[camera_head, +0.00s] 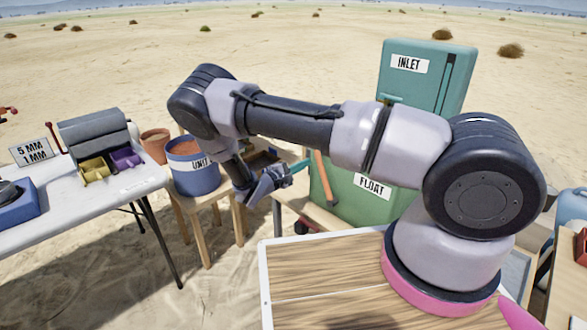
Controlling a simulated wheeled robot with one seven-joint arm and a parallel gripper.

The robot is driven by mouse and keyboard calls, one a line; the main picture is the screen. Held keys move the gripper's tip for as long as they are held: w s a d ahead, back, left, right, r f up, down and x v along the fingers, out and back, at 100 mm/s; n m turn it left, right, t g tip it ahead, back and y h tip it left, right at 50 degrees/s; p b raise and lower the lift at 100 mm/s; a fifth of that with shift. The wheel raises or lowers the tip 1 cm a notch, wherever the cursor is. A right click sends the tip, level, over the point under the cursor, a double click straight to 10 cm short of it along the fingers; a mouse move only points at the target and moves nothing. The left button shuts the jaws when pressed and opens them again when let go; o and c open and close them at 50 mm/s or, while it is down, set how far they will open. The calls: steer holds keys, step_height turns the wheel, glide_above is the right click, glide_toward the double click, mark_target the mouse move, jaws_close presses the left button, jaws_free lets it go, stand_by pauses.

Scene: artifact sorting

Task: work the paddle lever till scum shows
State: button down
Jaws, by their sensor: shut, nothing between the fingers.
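A green box labelled FLOAT (372,188) stands behind my work surface, partly hidden by my arm. An upright orange bar (324,180) and a short teal bar (300,165) show at its left side; I cannot tell which is the paddle lever. My gripper (284,176) is shut and empty, just left of the teal bar; whether they touch is unclear. The inside of the box is hidden, and I can see no scum.
A teal cabinet labelled INLET (432,72) rises behind the green box. A blue bucket (194,170) of reddish material sits on a wooden stool (205,205) at left. A white table (75,208) carries yellow and purple bins. Open sand lies beyond.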

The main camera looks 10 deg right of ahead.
steer(key=shift+s+d+r, duration=0.3)
steer(key=shift+s+d, duration=0.2)
steer(key=shift+d, duration=0.15)
